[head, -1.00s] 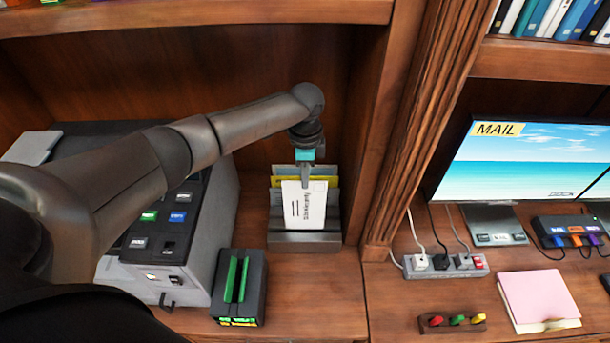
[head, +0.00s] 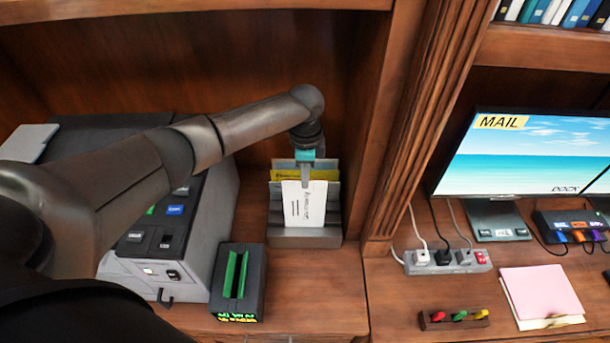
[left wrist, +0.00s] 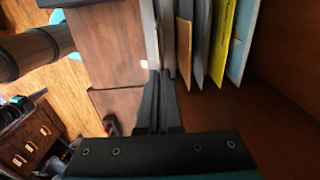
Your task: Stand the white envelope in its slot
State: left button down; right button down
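The white envelope (head: 303,208) is upright at the front of the grey letter sorter (head: 305,237), its lower part down behind the sorter's front wall. My left gripper (head: 306,182) is shut on its top edge. In the left wrist view the fingers (left wrist: 158,100) are close together around the thin white envelope (left wrist: 149,35), with a grey divider right beside it. A yellow envelope (head: 311,175) stands farther back in the sorter. In the left wrist view, a brown envelope (left wrist: 185,35) also shows. The envelope's bottom edge is hidden. My right gripper is out of view.
A grey machine with buttons (head: 205,235) and a black box with a green slot (head: 238,285) stand left of the sorter. A wood post (head: 400,150) rises to its right. Beyond are a power strip (head: 447,262), a monitor (head: 525,165) and a pink pad (head: 542,292).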

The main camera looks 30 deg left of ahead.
pick_arm(q)
jog(key=shift+f+b, duration=1.55)
jog(key=shift+f, duration=0.8)
jog(key=c, duration=1)
grip_release()
jog(key=shift+r, duration=0.1)
notch_tip(320, 180, up, 15)
jog(key=shift+s, duration=0.1)
